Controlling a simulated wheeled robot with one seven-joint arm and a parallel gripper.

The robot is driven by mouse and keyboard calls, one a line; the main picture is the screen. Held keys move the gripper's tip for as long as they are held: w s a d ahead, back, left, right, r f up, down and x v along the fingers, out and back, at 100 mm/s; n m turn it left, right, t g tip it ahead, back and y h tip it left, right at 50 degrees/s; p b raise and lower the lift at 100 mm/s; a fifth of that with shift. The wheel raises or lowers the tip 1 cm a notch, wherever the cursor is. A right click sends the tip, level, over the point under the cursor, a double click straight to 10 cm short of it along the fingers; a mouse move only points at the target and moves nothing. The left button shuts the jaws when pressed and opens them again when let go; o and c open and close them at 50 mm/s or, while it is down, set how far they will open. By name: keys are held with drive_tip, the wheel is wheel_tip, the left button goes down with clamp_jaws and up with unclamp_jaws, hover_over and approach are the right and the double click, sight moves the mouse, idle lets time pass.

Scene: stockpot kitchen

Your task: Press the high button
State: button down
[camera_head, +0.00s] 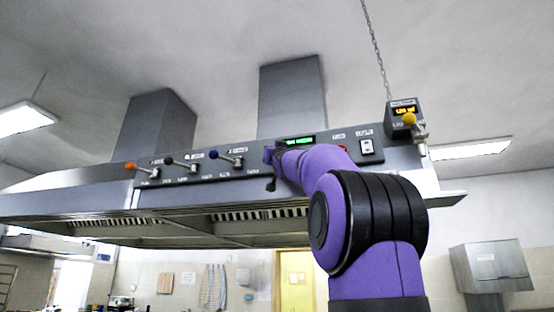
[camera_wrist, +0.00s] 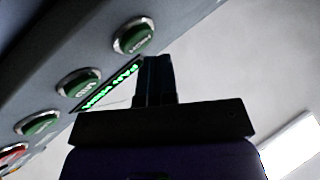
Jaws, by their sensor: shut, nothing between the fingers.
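The high button (camera_wrist: 134,37) is green with a metal ring, at the top of a slanted row of buttons in the wrist view. Its small lettering is tilted and seems to read HIGH. My gripper (camera_wrist: 154,62) is shut and empty, its dark fingertips just to the lower right of this button. I cannot tell whether they touch the panel. In the head view my purple arm reaches up to the hood's control panel (camera_head: 225,167) and hides the green buttons and my fingertips.
Two more green buttons (camera_wrist: 80,82) (camera_wrist: 38,123) and a red one (camera_wrist: 12,155) continue the row. A lit green display (camera_wrist: 108,86) lies beside them. A yellow-knobbed box (camera_head: 404,108) hangs at right.

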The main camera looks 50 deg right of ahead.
drive_tip(key=shift+s+a, duration=0.15)
drive_tip(key=shift+a, duration=0.1)
drive_tip(key=shift+s+a, duration=0.3)
drive_tip(key=shift+a, duration=0.45)
drive_tip(key=shift+s+a, duration=0.3)
drive_tip(key=shift+a, duration=0.4)
drive_tip(key=shift+s+a, duration=0.3)
drive_tip(key=shift+a, duration=0.45)
